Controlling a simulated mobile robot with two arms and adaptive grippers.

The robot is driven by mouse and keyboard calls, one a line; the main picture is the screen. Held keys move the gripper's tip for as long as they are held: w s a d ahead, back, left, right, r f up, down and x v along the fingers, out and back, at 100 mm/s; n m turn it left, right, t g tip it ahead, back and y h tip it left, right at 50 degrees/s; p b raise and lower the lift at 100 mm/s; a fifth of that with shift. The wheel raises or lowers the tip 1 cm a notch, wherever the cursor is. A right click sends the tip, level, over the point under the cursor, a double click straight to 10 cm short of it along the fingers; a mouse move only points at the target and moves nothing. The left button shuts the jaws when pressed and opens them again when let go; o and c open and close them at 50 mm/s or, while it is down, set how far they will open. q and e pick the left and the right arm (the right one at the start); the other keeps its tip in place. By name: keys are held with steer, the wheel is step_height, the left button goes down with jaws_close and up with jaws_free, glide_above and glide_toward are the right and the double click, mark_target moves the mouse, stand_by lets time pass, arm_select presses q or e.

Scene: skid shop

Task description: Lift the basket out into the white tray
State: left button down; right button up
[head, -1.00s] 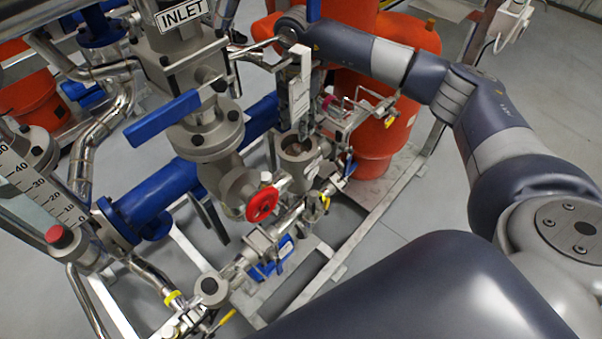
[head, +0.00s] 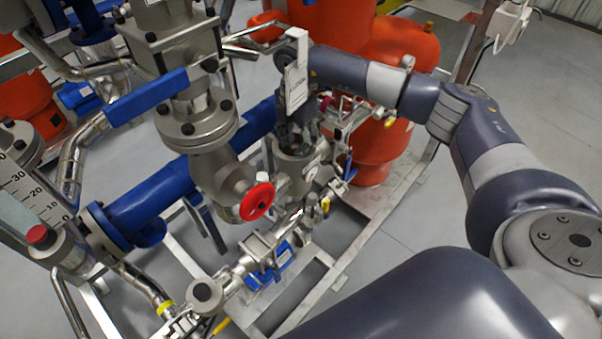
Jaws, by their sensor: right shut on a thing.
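My right arm comes in from the right, and its gripper (head: 297,137) points down into the open top of a grey metal housing (head: 296,166) on the pipework. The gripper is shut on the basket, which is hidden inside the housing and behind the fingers. The dark fingertips are small and partly covered by the wrist. I cannot make out the white tray in this view. My left gripper is out of view.
A red handwheel (head: 257,201) and a grey flanged valve with a blue lever (head: 147,97) stand left of the housing. A thick blue pipe (head: 150,203) runs behind. Orange vessels (head: 372,150) stand close behind the gripper. Open floor (head: 405,215) lies to the right.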

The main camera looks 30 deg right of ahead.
steer(key=shift+w+a+f, duration=0.2)
steer(key=shift+w+f, duration=0.05)
steer(key=shift+f, duration=0.1)
steer(key=c, duration=0.4)
steer(key=shift+w, duration=0.25)
steer(key=shift+c, duration=2.1)
steer(key=shift+r, duration=0.2)
steer(key=shift+d+r, duration=0.1)
steer(key=shift+r+p, duration=1.25)
steer(key=shift+r, duration=0.35)
step_height(320, 180, up, 13)
steer(key=p, duration=0.8)
